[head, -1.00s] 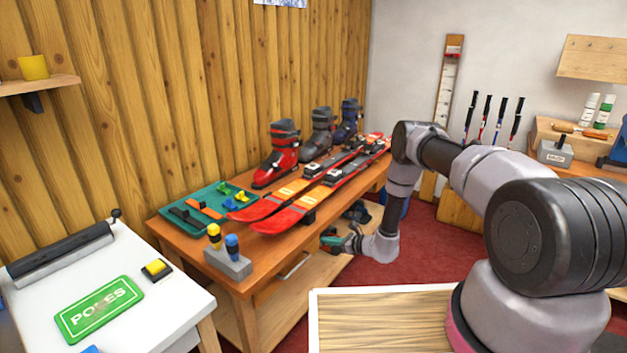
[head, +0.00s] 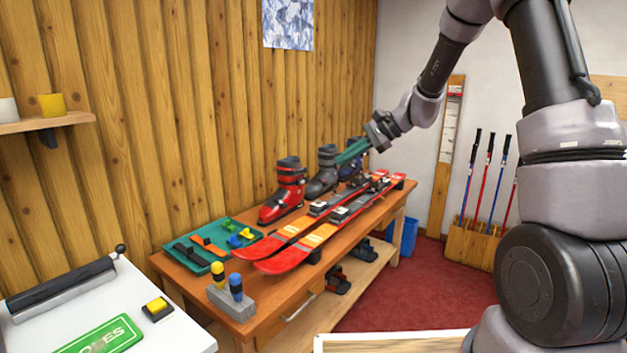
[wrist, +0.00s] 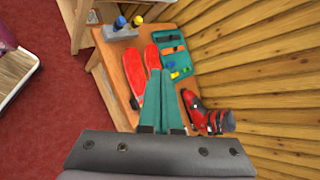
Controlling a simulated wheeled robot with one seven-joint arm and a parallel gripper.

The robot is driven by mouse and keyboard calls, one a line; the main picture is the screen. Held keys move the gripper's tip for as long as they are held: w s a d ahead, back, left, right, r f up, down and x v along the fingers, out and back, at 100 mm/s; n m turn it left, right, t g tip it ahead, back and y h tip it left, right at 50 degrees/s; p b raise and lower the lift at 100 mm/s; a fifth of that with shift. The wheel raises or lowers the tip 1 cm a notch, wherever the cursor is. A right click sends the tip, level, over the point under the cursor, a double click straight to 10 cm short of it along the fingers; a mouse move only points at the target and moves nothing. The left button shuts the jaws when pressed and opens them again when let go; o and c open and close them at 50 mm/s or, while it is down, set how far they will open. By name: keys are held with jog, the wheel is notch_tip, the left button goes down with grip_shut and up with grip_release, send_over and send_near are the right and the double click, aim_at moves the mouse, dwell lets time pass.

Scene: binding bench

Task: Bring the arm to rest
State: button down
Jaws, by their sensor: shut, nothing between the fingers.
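My gripper (head: 352,152) is raised over the back part of the wooden bench (head: 272,310) in the head view, in front of the grey and dark blue boots. Its teal fingers are shut with nothing between them. In the wrist view the gripper (wrist: 163,75) points down over the bench, its two fingers together. My arm reaches up and across from the right side of the head view. The fingers appear clear of the bench top; their exact gap to the boots cannot be told.
Red skis (head: 290,255) lie along the bench beside a red boot (head: 287,190), a grey boot (head: 322,175) and a teal tray (head: 255,240). A grey block with two bottles (head: 232,300) stands at the near end. Red carpet (head: 420,285) is open at right.

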jog(key=s+d+r+n+t+h, duration=0.2)
jog(key=s+d+r, duration=0.3)
jog(key=s, duration=0.4)
jog(key=s+d+r+n+t+h, duration=0.2)
jog(key=s+d+r, duration=0.3)
jog(key=s, duration=0.4)
jog(key=s+d+r+n+t+h, duration=0.1)
jog(key=s+d+r+h, duration=0.3)
jog(key=s, duration=0.5)
jog(key=shift+s+d+r+n+t, duration=0.25)
jog(key=shift+d+r+n+t, duration=0.15)
jog(key=shift+d+r+n, duration=0.45)
jog(key=shift+d+f, duration=0.15)
jog(key=shift+f, duration=0.1)
